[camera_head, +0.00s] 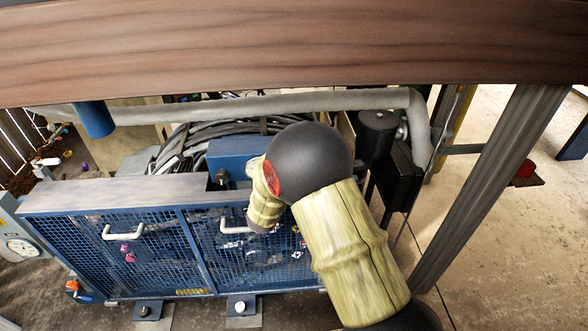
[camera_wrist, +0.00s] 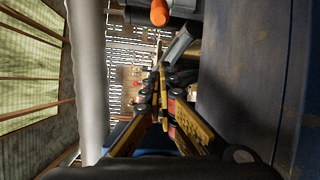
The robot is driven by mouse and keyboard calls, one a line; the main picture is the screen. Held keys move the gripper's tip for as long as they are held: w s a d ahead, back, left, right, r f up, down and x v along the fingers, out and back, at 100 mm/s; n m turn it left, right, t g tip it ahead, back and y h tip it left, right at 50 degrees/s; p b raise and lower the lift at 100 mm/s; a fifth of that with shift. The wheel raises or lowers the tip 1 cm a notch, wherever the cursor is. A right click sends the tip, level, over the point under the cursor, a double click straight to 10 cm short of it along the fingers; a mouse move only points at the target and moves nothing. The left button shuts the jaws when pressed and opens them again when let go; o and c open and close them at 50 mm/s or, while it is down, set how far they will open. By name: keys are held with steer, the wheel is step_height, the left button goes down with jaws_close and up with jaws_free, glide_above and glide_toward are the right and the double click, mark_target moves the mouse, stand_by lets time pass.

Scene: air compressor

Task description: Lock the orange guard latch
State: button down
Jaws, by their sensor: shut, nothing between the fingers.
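The blue mesh guard (camera_head: 185,262) covers the front of the compressor in the head view. A small orange part (camera_head: 72,285) sits by its lower left corner. In the wrist view a rounded orange end (camera_wrist: 159,12) shows at the top edge; I cannot tell whether either orange part is the guard latch. My gripper (camera_wrist: 161,72) is shut and empty in the wrist view, its fingertips below the orange end in the picture and apparently apart from it. In the head view my arm hides the gripper and part of the guard's right side.
White handles (camera_head: 124,232) are on the guard front. A grey pipe (camera_head: 270,104) runs above the machine, and a wooden beam (camera_head: 290,45) crosses the top. A grey post (camera_head: 490,190) stands to the right. A large blue surface (camera_wrist: 240,80) lies close on the wrist view's right.

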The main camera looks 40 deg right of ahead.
steer(key=b+x, duration=0.1)
steer(key=x, duration=0.3)
steer(key=shift+s+d, duration=0.1)
steer(key=shift+d, duration=0.25)
steer(key=shift+s+d+r+b, duration=0.15)
steer(key=shift+s+b, duration=0.1)
steer(key=shift+s, duration=0.25)
steer(key=shift+s+a+r+b, duration=0.15)
steer(key=shift+s+b, duration=0.1)
steer(key=shift+s, duration=0.3)
steer(key=shift+s+d+r, duration=0.1)
steer(key=shift+s+d, duration=0.15)
steer(key=shift+s, duration=0.45)
